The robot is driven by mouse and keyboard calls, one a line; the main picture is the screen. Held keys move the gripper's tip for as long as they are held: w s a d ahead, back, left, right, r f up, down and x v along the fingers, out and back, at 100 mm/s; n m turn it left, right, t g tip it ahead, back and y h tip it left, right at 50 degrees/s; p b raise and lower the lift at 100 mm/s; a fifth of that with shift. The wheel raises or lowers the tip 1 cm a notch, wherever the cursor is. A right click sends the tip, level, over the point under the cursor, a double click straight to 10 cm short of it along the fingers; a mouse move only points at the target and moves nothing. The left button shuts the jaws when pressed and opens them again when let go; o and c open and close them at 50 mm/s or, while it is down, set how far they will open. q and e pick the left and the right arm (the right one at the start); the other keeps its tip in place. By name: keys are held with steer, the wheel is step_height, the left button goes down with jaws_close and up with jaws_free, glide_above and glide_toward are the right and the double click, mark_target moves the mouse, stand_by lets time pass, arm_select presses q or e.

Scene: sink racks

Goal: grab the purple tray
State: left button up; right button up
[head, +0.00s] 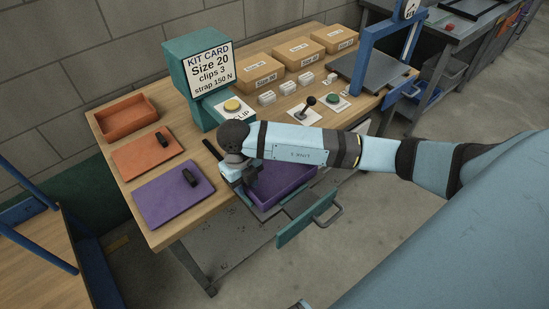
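The purple tray (284,193) is in the middle of the view, at the table's front edge, by the open drawer. My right arm crosses above it and hides its far part. I cannot tell whether the tray rests in the drawer or is raised. My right gripper (248,184) points down at the tray's left end. Its fingers are small and dark, so I cannot tell whether they are open or shut on the rim. My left gripper is out of view.
A teal drawer front (307,221) with a grey handle juts out before the table. A teal sign box (188,75), cardboard boxes (263,73) and a joystick (304,107) stand behind.

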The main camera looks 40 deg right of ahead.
steer(key=shift+f, duration=0.65)
steer(key=shift+c, duration=0.5)
jaws_close()
